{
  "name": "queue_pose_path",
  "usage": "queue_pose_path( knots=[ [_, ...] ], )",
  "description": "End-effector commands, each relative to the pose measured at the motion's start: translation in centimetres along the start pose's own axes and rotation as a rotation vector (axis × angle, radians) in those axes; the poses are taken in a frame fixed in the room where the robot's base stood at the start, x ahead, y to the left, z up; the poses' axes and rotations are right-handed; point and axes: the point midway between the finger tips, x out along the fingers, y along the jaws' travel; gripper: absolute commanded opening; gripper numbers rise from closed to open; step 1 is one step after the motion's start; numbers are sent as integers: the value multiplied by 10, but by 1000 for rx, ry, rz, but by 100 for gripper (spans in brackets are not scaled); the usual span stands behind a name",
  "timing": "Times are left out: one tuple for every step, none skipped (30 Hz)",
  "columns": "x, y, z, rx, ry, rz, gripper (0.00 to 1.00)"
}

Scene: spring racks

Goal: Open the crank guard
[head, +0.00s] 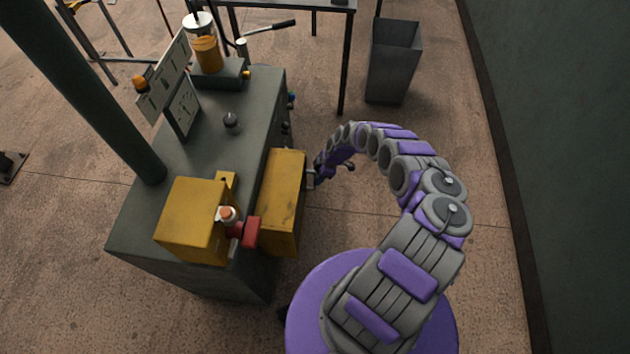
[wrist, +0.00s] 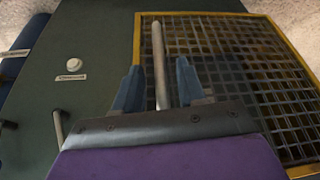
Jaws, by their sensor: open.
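The crank guard (head: 282,201) is a yellow box-like cover on the right side of the dark green machine in the head view. In the wrist view it shows as a yellow-framed mesh panel (wrist: 245,17), and it looks closed. A grey bar handle (wrist: 158,40) stands along its left edge. My gripper (wrist: 157,84) is open, with one blue finger on each side of the bar. I cannot tell whether either finger touches it. In the head view my gripper (head: 319,170) is beside the guard's right face, and its fingertips are hard to make out.
The machine (head: 225,85) carries a yellow box (head: 190,215) with a red part (head: 250,232) near the guard. A white knob (wrist: 73,65) and a smaller handle (wrist: 59,128) are left of the guard. A grey bin (head: 392,65) stands behind. Floor to the right is clear up to a wall.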

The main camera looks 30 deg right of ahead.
Motion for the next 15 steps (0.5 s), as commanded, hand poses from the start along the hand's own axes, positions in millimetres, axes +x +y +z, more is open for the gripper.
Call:
queue_pose_path(
  knots=[
    [10,0,0,0,1,-1,40],
    [13,0,0,0,0,-1,40],
    [17,0,0,-1,-1,-1,40],
    [20,0,0,-1,-1,0,40],
    [22,0,0,0,-1,0,40],
    [25,0,0,-1,-2,0,40],
    [26,-1,-1,-1,-3,0,40],
    [28,-1,-2,-2,-4,0,40],
    [29,-1,-2,-2,-5,0,40],
    [29,-1,-3,-2,-5,1,40],
    [30,-1,-3,-2,-6,1,40],
    [30,-1,-3,-2,-6,1,40],
    [30,-1,-2,-2,-6,1,40],
    [30,-1,-2,-2,-5,1,40],
    [30,-1,-2,-2,-5,1,40]
  ],
)
